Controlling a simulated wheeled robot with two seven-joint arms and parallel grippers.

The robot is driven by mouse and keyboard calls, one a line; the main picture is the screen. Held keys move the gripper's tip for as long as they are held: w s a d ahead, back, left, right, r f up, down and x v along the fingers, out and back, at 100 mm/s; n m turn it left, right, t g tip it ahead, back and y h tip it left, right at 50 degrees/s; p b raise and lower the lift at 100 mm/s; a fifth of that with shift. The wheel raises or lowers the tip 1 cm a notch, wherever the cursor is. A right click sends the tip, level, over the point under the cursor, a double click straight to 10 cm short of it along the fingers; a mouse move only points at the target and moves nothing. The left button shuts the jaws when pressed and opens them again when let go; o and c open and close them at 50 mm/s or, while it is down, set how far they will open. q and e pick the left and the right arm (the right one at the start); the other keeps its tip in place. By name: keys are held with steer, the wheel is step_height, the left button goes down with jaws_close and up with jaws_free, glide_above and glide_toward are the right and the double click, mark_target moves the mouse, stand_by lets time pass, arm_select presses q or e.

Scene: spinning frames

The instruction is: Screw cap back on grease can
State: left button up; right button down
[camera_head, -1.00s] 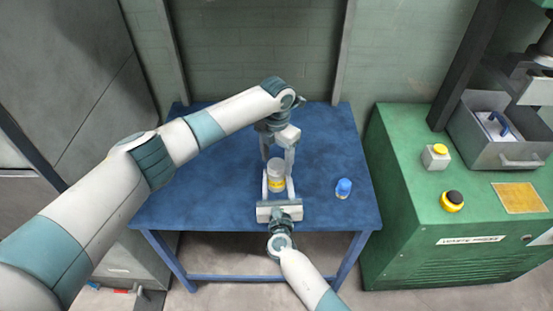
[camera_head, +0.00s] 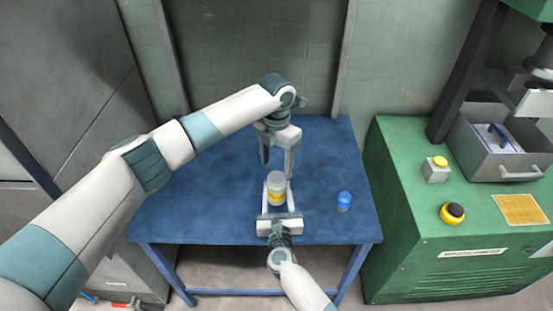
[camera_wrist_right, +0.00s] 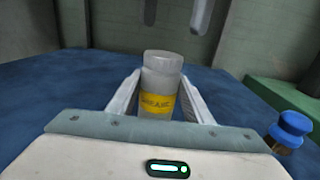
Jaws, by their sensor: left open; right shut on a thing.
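My right gripper (camera_head: 278,205) is shut on the can, with one finger on each side, as the right wrist view (camera_wrist_right: 157,100) shows. My left gripper (camera_head: 277,168) is open and empty, pointing down above and behind the can. Its fingertips also show at the top of the right wrist view (camera_wrist_right: 174,20).
A small blue-topped bottle (camera_head: 344,201) stands on the blue table (camera_head: 215,200), right of the can; its brownish lower part shows in the right wrist view (camera_wrist_right: 286,132). A green machine (camera_head: 410,210) with buttons and a grey bin (camera_head: 485,165) stands at right. The table's left side is clear.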

arm_select(q)
steer(key=n, duration=0.4)
steer(key=shift+d+r+n, duration=0.1)
steer(key=shift+r+n, duration=0.1)
steer(key=shift+n, duration=0.1)
steer(key=n, duration=0.4)
steer(key=shift+r, duration=0.2)
steer(key=n, duration=0.4)
steer(key=shift+r+n, duration=0.2)
steer(key=shift+n, duration=0.2)
steer(key=n, duration=0.6)
steer(key=shift+r, duration=0.2)
steer(key=n, duration=0.6)
steer(key=shift+r, duration=0.25)
steer(key=n, duration=0.4)
steer(key=shift+r, duration=0.2)
steer(key=n, duration=0.4)
steer(key=shift+r+n, duration=0.15)
steer(key=shift+n, duration=0.25)
steer(key=n, duration=0.5)
steer(key=shift+r, duration=0.15)
